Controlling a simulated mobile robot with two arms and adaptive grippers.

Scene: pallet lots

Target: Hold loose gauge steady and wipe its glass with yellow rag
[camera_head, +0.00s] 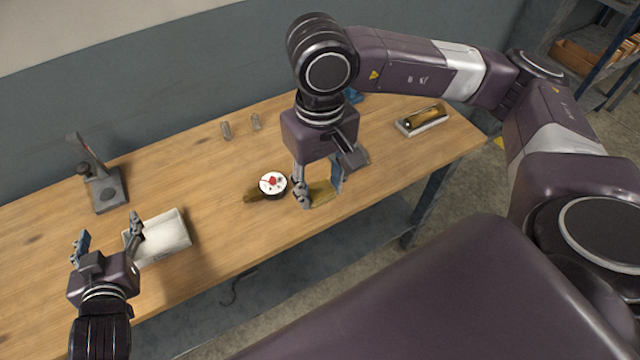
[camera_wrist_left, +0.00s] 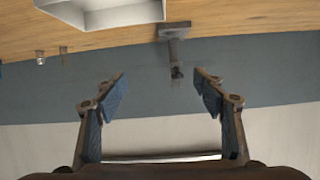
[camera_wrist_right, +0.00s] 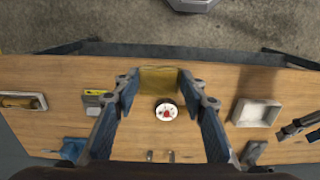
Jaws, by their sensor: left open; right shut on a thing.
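The gauge (camera_head: 272,184) lies on the wooden table with its white dial up and a red mark on it. A brass-coloured stem points left from it. It also shows in the right wrist view (camera_wrist_right: 166,111). My right gripper (camera_head: 321,200) is shut on the yellow rag (camera_head: 323,191), just right of the gauge and apart from it. The rag spans between the fingertips in the right wrist view (camera_wrist_right: 159,80). My left gripper (camera_head: 108,227) is open and empty, near the white tray, well left of the gauge. The left wrist view (camera_wrist_left: 160,85) shows nothing between its fingers.
A white tray (camera_head: 180,239) stands at the left front and a dark stand (camera_head: 107,191) behind it. Two small metal fittings (camera_head: 226,130) stand at the back. A tray with a brass cylinder (camera_head: 423,119) is at the right. The table between tray and gauge is clear.

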